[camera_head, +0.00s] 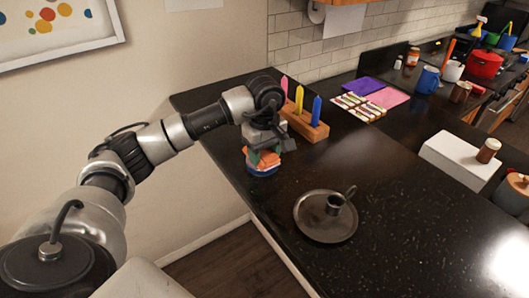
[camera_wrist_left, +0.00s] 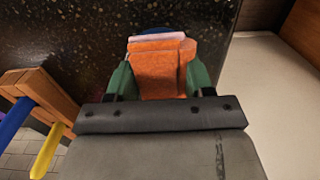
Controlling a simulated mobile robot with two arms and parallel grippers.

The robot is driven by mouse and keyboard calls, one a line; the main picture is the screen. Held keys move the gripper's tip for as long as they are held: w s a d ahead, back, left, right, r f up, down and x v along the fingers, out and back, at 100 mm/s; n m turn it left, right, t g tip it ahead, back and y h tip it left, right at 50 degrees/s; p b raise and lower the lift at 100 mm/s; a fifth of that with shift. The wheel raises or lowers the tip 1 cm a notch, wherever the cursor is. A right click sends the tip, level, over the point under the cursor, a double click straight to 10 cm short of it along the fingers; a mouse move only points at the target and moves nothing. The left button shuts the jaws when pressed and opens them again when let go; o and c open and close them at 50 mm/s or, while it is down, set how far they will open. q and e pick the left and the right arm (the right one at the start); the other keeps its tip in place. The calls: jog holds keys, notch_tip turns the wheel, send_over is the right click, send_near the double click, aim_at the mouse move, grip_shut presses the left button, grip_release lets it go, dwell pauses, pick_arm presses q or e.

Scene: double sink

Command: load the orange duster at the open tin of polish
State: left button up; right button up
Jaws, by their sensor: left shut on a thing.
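My left gripper (camera_head: 264,150) is shut on the orange duster (camera_head: 266,160), near the left edge of the black counter. In the left wrist view the folded orange duster (camera_wrist_left: 160,65) sits between the green fingertips of the gripper (camera_wrist_left: 160,80). A round blue tin (camera_head: 262,171) is directly under the duster. A pinkish-white strip shows at the duster's far edge in the wrist view, with a bit of blue (camera_wrist_left: 155,31) behind it. The duster hides the tin's top, so I cannot tell whether they touch. My right gripper is not in view.
A dark metal candle holder (camera_head: 316,232) stands on the counter in front. The counter between it and the white box (camera_head: 455,160) is clear.

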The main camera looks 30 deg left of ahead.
aim_at(264, 153)
pick_arm(q)
jog(key=shift+r+p, duration=1.6)
jog(key=shift+r, duration=1.7)
